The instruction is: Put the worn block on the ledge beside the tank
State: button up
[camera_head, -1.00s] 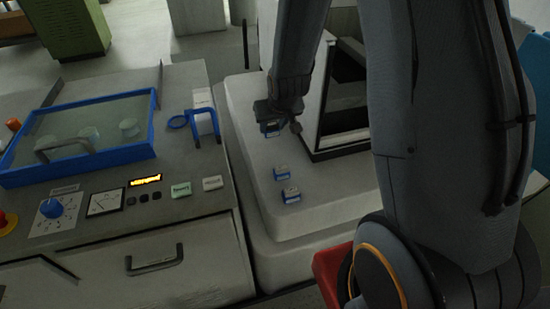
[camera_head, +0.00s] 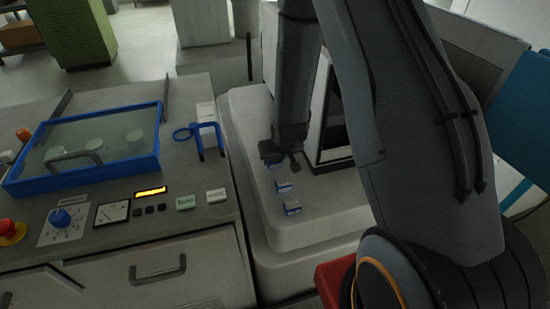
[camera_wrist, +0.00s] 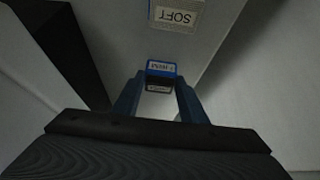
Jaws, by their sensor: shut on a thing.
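A blue-framed glass lid (camera_head: 153,112) covers several pale round things on the bench at left; I cannot tell whether this is the tank.
A dark-windowed box (camera_head: 333,120) stands just right of my gripper. An upside-down "SOFT" plate (camera_wrist: 176,15) shows in the wrist view. A blue hook-shaped holder (camera_head: 208,132) is on the left bench. A red thing (camera_head: 333,280) is low at front. Ledge around the two blocks looks clear.

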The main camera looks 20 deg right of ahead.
jog(key=o, duration=0.6)
jog(key=shift+f, duration=0.15)
jog(key=o, duration=0.5)
jog(key=shift+c, duration=0.2)
jog(key=shift+s+r, duration=0.1)
jog(key=shift+r, duration=0.45)
jog(key=b+v, duration=0.2)
jog(key=v, duration=0.9)
jog(key=s+r+g, duration=0.2)
jog(key=s+r, duration=0.1)
jog(key=s, duration=0.5)
jog(key=s+r+g, duration=0.3)
jog(key=s+r, duration=0.1)
jog(key=s, duration=0.4)
jog(key=shift+s+a+r, duration=0.15)
jog(key=shift+a+r, duration=0.1)
